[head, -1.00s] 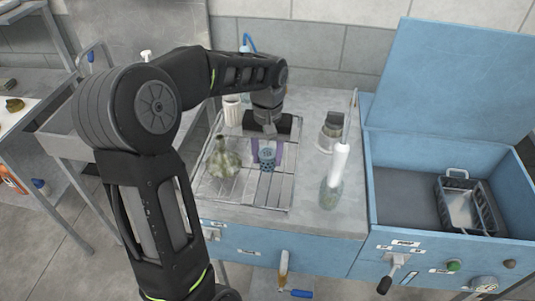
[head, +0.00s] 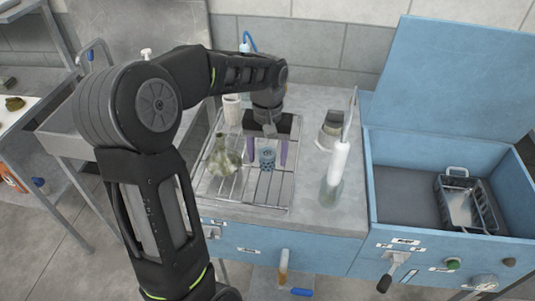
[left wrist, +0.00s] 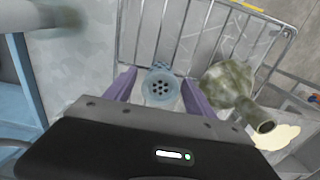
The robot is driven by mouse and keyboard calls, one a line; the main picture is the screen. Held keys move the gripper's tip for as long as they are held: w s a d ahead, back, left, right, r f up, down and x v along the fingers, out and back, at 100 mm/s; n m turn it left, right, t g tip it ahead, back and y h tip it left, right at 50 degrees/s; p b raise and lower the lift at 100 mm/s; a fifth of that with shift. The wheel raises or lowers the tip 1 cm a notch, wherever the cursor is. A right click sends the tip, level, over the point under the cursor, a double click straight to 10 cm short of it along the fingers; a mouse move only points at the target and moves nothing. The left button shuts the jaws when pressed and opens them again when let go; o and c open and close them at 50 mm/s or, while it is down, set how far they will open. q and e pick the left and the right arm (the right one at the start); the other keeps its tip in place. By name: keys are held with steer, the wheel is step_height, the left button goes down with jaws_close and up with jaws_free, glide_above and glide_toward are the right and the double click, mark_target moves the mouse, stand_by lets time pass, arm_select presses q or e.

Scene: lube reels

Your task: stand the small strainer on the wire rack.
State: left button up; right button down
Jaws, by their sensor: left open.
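The small strainer (head: 267,158), a bluish cup with holes, stands on the wire rack (head: 225,191) on the counter. In the left wrist view I look down into the strainer (left wrist: 160,86) and see its round, perforated bottom. My left gripper (head: 267,151) is above the rack with its purple fingers apart, one on each side of the strainer. The fingers also show in the left wrist view (left wrist: 156,88), with gaps between them and the strainer. The rack (left wrist: 205,32) shows there too. My right gripper is not in view.
A greenish glass flask (head: 223,158) stands on the rack left of the strainer. A white cup (head: 232,108) is behind it. A white bottle-like item (head: 337,170) and a grey-and-beige item (head: 331,128) stand to the right. An open blue box (head: 405,192) holds a dark basket (head: 467,205).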

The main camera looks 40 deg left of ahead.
mark_target(268, 151)
arm_select(q)
step_height(268, 151, up, 8)
steer(key=shift+w+r+b, duration=0.1)
steer(key=shift+r+b, duration=0.05)
steer(key=shift+b, duration=0.2)
step_height(268, 151, up, 4)
steer(key=shift+p, duration=0.95)
